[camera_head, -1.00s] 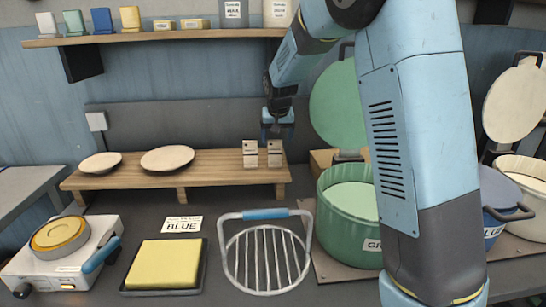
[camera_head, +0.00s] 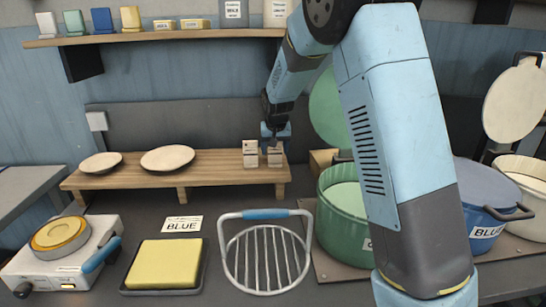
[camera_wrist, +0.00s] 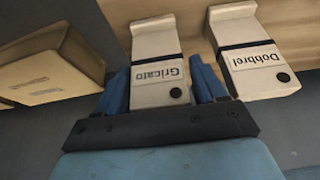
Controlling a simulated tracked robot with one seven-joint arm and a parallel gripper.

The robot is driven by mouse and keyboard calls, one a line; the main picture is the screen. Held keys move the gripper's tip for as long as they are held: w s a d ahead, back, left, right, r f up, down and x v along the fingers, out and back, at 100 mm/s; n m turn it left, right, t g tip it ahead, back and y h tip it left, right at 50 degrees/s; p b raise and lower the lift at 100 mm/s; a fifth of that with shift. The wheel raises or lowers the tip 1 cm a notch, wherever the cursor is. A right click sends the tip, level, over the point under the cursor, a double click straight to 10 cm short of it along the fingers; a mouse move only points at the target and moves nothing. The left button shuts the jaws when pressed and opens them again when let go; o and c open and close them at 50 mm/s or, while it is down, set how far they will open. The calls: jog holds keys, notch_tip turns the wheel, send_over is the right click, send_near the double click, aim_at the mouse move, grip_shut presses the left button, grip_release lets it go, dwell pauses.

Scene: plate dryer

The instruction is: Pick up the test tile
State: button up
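Two small pale tile-like pieces with dark bands stand side by side at the right end of the wooden riser (camera_head: 215,175). The fingers look open, close along both sides of "Gricato"; firm contact is not visible.
A brown box (camera_wrist: 50,70) is at left in the wrist view. Two plates (camera_head: 167,158) lie on the riser. A green pot (camera_head: 342,225) stands right, a wire rack (camera_head: 230,255) in front, beside a yellow block (camera_head: 165,264) on a tray. A shelf (camera_head: 150,37) is above.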

jog(key=c, duration=0.8)
